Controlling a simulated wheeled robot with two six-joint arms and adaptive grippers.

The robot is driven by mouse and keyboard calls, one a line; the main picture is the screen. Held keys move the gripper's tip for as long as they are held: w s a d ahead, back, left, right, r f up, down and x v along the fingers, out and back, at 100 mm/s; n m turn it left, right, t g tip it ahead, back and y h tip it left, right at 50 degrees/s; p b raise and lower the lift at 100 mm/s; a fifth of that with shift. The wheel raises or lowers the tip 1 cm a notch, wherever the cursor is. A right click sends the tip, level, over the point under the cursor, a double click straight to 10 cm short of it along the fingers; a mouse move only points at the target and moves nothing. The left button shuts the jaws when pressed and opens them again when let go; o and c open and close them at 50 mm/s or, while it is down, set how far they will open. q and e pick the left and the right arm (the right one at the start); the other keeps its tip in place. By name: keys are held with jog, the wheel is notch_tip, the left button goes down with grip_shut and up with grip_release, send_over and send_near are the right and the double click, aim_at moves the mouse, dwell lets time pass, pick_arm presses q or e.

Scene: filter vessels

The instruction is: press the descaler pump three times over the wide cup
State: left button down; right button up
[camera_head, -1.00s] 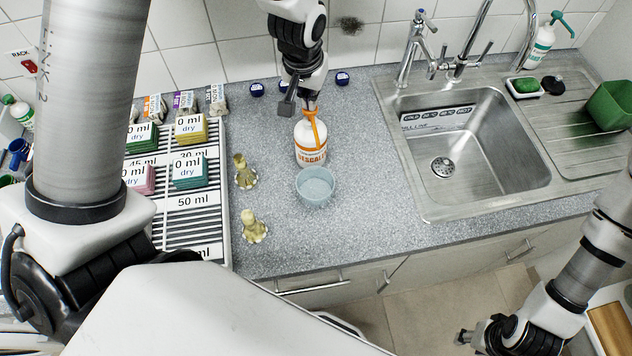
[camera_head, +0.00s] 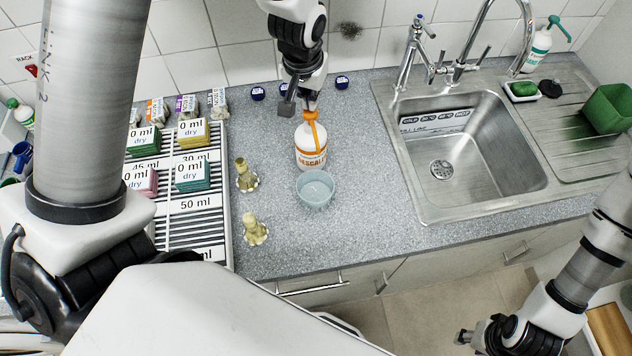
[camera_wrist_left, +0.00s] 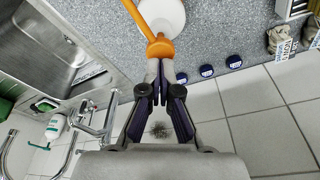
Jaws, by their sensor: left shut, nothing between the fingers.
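The descaler bottle (camera_head: 309,157) is white with orange lettering and an orange pump head (camera_head: 312,118). It stands upright on the counter. The wide cup (camera_head: 316,190), a pale blue round bowl, stands just in front of it, with the spout pointing toward it. My left gripper (camera_head: 309,103) is shut and empty, its tips directly at the top of the pump. In the left wrist view the closed fingers (camera_wrist_left: 161,93) are beside the orange pump head (camera_wrist_left: 160,48); whether they touch it is unclear. My right gripper (camera_head: 462,338) hangs low at the right, too small to read.
Two yellowish vessels (camera_head: 245,176) (camera_head: 254,230) stand left of the cup. A rack (camera_head: 190,226) with labelled sponge stacks is further left. Several blue caps (camera_head: 257,93) lie by the wall. The sink (camera_head: 470,165) is at right, with another pump bottle (camera_head: 539,47) behind. The counter right of the cup is clear.

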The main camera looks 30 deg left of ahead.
aim_at(310, 112)
pick_arm(q)
jog(key=shift+f+b, duration=1)
jog(key=shift+f, duration=0.75)
jog(key=shift+r, duration=0.1)
notch_tip(310, 112, up, 4)
jog(key=p, duration=0.3)
jog(key=shift+p, duration=0.35)
jog(key=shift+f, duration=0.2)
